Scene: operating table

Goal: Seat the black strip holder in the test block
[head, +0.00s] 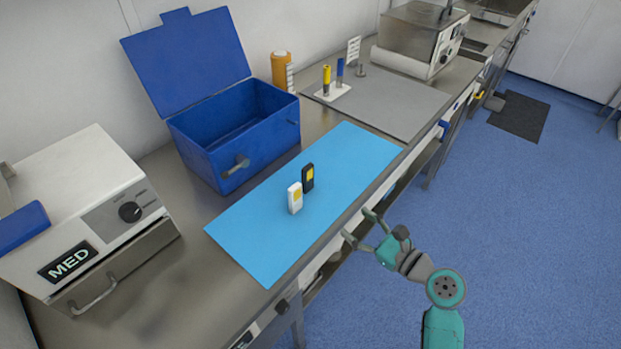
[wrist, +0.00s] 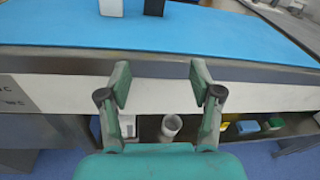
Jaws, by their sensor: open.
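The black strip holder (head: 307,178) stands upright on the blue mat (head: 262,240), with a yellow patch on its face. A white holder (head: 295,198) of like shape, also with a yellow patch, stands just in front and to the left of it. In the wrist view the lower ends of the black holder (wrist: 154,7) and the white holder (wrist: 111,7) show at the top edge. My gripper (head: 358,228) is open and empty, off the table's front edge and apart from both holders. A small white block (head: 332,91) with yellow and blue upright pieces stands behind the mat; I cannot tell whether it is the test block.
An open blue box (head: 235,150) stands behind the mat, and a white MED device (head: 90,215) at the left. A shelf under the table holds a cup (wrist: 171,125). Much of the blue mat is clear.

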